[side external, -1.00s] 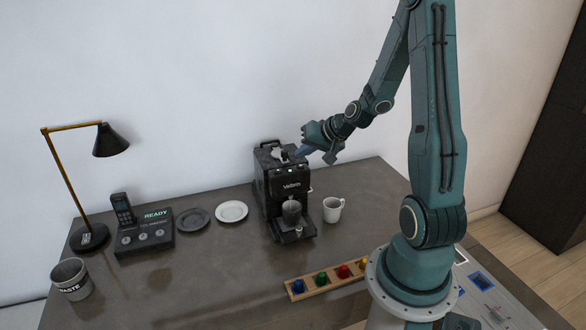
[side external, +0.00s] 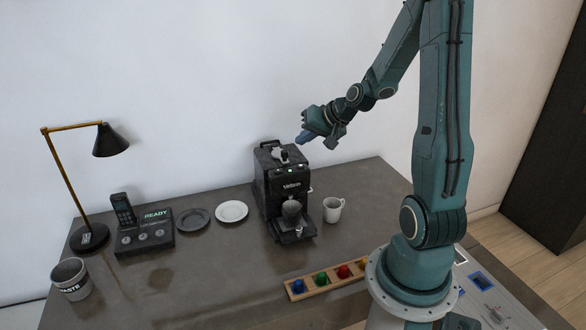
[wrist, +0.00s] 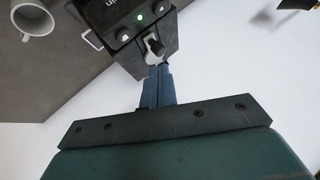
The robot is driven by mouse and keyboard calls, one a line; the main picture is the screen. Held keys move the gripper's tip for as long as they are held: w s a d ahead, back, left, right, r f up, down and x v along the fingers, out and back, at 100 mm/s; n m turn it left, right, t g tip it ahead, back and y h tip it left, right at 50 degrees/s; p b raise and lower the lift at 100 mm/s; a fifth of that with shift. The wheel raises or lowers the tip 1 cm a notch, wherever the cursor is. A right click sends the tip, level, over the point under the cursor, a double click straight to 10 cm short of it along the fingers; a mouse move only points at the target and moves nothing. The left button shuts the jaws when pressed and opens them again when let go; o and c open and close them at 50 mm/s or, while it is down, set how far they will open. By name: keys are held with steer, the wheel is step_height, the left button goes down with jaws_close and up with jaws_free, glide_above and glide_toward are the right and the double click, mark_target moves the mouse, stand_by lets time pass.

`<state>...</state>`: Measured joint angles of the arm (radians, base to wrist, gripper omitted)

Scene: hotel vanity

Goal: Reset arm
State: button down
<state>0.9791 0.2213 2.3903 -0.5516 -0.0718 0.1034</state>
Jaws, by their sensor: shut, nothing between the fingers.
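My gripper (side external: 301,139) is above and to the right of the black coffee machine (side external: 287,186), clear of its top in the side view. Its blue fingers are together with nothing between them; they also show in the wrist view (wrist: 157,72). In the wrist view the coffee machine (wrist: 125,28) lies beyond the fingertips, with a lit green button and a light-coloured lever on it.
A white mug (side external: 333,209) stands right of the machine. A wooden tray (side external: 309,291) of coloured capsules lies at the front. Plates (side external: 232,211), a telephone set (side external: 145,233), a lamp (side external: 111,141) and a waste bin (side external: 72,280) are on the left. The air above is free.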

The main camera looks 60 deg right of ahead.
steer(key=shift+a, duration=0.1)
steer(key=s+a+r+n+g+y, duration=0.1)
steer(key=a+r+n, duration=0.25)
steer(key=a, duration=0.35)
steer(key=s+a+r+n+g, duration=0.1)
steer(key=a+r+n, duration=0.25)
steer(key=a, duration=0.45)
steer(key=s+a+r+n+g, duration=0.1)
steer(key=s+a+r+n, duration=0.2)
steer(key=s+a, duration=0.6)
steer(key=s+r, duration=0.2)
steer(key=s, duration=0.2)
steer(key=shift+n, duration=0.4)
steer(key=shift+a, duration=0.1)
stand_by(4.6)
